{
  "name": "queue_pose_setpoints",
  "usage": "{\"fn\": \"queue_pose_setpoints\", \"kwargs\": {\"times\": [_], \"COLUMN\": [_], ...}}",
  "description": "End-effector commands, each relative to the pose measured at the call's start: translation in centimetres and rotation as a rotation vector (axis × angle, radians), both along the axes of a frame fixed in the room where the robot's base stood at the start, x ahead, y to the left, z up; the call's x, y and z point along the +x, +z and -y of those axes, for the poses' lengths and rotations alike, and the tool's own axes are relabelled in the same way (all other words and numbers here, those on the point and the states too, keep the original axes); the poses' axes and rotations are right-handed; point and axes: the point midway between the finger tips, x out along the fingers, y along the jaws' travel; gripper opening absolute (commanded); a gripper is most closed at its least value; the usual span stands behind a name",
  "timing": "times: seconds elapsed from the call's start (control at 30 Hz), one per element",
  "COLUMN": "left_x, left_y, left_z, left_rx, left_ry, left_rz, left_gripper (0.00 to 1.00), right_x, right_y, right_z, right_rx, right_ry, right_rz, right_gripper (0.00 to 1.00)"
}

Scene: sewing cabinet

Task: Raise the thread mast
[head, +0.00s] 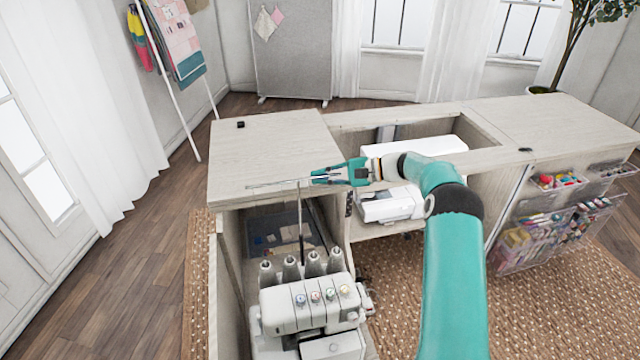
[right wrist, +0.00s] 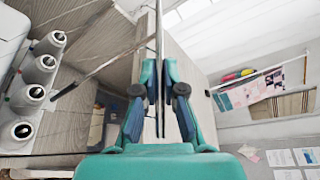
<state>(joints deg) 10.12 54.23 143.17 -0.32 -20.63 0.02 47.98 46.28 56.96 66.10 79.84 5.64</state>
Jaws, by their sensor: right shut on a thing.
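The thread mast (head: 300,222) is a thin dark upright rod with a thin crossbar (head: 275,184) at its top. It stands behind a white serger (head: 310,308) with several grey cone holders (head: 291,268) along its back. My right gripper (head: 318,177) comes in from the right and is shut on the mast at its crossbar, level with the cabinet top. In the right wrist view the thin bar (right wrist: 160,40) runs between the two fingers, and the rod slants off toward the cone holders (right wrist: 40,68). My left gripper is not in view.
The wooden cabinet top (head: 262,150) lies just behind the mast, with a small black item (head: 240,124) on it. A white sewing machine (head: 395,205) sits in the cabinet opening under my right arm. A clear bin (head: 275,240) is in the compartment behind the serger.

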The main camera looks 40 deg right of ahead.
Motion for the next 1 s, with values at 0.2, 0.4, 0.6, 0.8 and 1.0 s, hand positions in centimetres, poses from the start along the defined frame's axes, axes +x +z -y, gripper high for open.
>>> {"fn": "queue_pose_setpoints", "kwargs": {"times": [0.2, 0.4, 0.6, 0.8, 1.0], "left_x": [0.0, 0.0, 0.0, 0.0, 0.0], "left_y": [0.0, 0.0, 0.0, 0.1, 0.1], "left_z": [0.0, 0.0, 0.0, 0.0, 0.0], "left_rx": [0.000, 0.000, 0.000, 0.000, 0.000], "left_ry": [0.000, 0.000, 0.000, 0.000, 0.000], "left_rz": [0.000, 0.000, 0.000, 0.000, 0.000], "left_gripper": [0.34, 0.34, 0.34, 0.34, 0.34], "right_x": [0.1, 0.1, 0.0, -0.1, -1.6], "right_y": [0.7, 0.8, 0.5, 0.4, 0.8], "right_z": [0.1, 0.1, 0.1, 0.3, 1.7], "right_rx": [0.002, 0.001, 0.000, 0.000, -0.001], "right_ry": [-0.002, -0.003, -0.003, -0.004, -0.007], "right_rz": [0.012, 0.013, 0.009, 0.007, 0.007], "right_gripper": [0.00, 0.25, 0.34, 0.34, 0.34]}}
